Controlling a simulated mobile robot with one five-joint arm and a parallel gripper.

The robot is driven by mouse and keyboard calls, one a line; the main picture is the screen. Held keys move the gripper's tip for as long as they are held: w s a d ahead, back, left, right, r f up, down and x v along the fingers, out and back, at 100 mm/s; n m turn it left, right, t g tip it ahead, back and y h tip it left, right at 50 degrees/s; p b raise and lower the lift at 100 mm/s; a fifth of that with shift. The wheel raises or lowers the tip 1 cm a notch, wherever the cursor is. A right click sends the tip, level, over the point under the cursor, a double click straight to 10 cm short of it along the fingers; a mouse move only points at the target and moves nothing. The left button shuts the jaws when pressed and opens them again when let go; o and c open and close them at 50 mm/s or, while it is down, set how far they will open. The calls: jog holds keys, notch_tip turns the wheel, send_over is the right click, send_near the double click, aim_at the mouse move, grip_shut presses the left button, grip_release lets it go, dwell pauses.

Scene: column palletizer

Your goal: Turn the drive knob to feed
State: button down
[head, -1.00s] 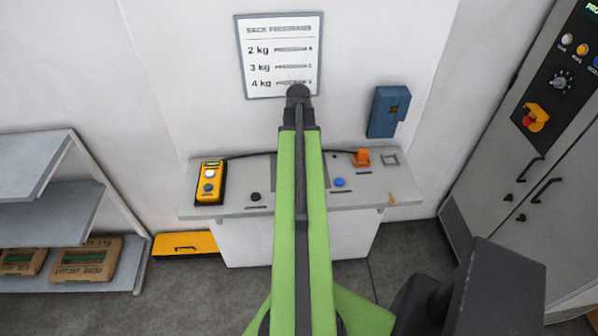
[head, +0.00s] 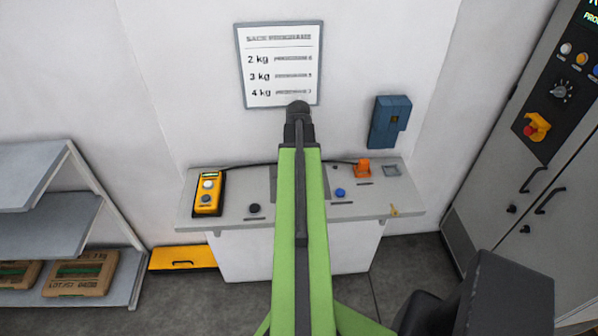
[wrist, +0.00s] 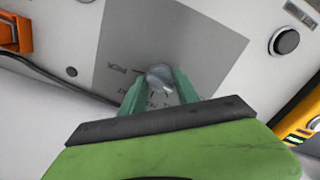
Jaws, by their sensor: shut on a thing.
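The drive knob (wrist: 158,75) is a small grey knob on a grey plate (wrist: 200,45) in the wrist view. I cannot tell exactly which mark the knob points at. In the head view my green arm covers the knob and the gripper; only an edge of the plate (head: 328,183) shows beside the arm.
The console top (head: 235,220) carries a yellow pendant (head: 209,193), a black button (head: 254,208), a blue button (head: 340,192) and an orange part (head: 362,169) with a black cable. A program sign (head: 280,65) and blue box (head: 389,121) are on the wall. A cabinet (head: 520,150) stands right, shelves (head: 45,235) left.

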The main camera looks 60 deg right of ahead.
jog(key=shift+m, duration=0.3)
jog(key=m, duration=0.2)
jog(key=shift+m, duration=0.4)
jog(key=m, duration=0.4)
jog(key=shift+a+m, duration=0.1)
jog(key=shift+m, duration=0.2)
jog(key=m, duration=0.4)
jog(key=shift+m, duration=1.8)
jog(key=c, duration=0.9)
grip_release()
